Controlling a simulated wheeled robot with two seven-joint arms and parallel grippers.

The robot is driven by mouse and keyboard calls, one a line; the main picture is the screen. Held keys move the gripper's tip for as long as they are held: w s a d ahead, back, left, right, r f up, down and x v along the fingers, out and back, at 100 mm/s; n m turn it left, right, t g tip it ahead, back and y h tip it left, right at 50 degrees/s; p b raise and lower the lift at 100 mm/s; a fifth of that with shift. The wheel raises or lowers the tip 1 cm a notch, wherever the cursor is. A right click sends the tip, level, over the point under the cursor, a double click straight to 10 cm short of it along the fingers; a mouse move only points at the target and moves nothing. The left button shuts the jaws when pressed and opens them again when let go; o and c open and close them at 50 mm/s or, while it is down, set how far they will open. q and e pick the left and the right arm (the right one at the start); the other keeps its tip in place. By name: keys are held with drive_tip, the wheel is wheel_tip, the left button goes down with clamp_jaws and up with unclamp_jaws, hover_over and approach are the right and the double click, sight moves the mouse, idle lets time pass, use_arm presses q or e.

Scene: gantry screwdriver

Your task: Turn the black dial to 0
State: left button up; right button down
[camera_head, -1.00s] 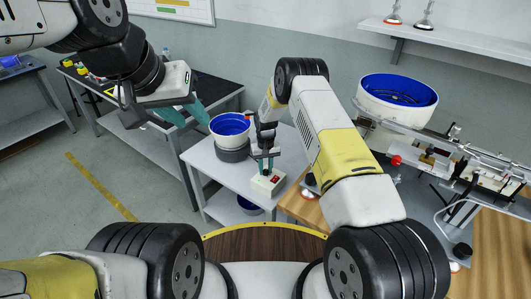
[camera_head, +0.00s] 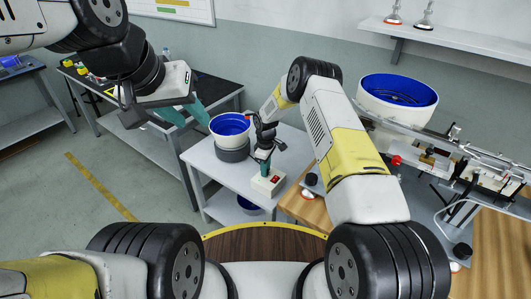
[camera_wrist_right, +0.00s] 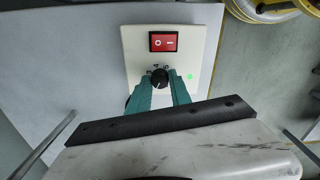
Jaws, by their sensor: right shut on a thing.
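The black dial (camera_wrist_right: 160,78) sits on a pale control box (camera_wrist_right: 191,55), below a red rocker switch (camera_wrist_right: 163,41) in the right wrist view. Small marks ring the dial's upper side; I cannot read its setting surely. My right gripper (camera_wrist_right: 161,88) is shut on the dial, with a teal finger on each side of it. In the head view the control box (camera_head: 262,184) stands on a small grey table, and my right gripper (camera_head: 264,163) comes down on it from above and hides the dial. My left gripper (camera_head: 188,116) is open and empty in the air at left.
A white bowl with blue inside (camera_head: 230,127) stands on the grey table (camera_head: 205,165) just behind the box. A larger blue-lined feeder bowl (camera_head: 397,96) and machinery are at right over a wooden bench (camera_head: 500,255). A dark-topped bench (camera_head: 215,87) is behind my left gripper.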

drive_tip(key=n, duration=0.5)
drive_tip(key=shift+n, duration=0.3)
drive_tip(key=n, duration=0.5)
drive_tip(key=shift+w, duration=0.1)
idle(0.3)
drive_tip(key=c, duration=1.2)
unclamp_jaws()
drive_tip(key=shift+r, duration=0.15)
wheel_tip(320, 180, up, 8)
drive_tip(key=shift+f, duration=0.2)
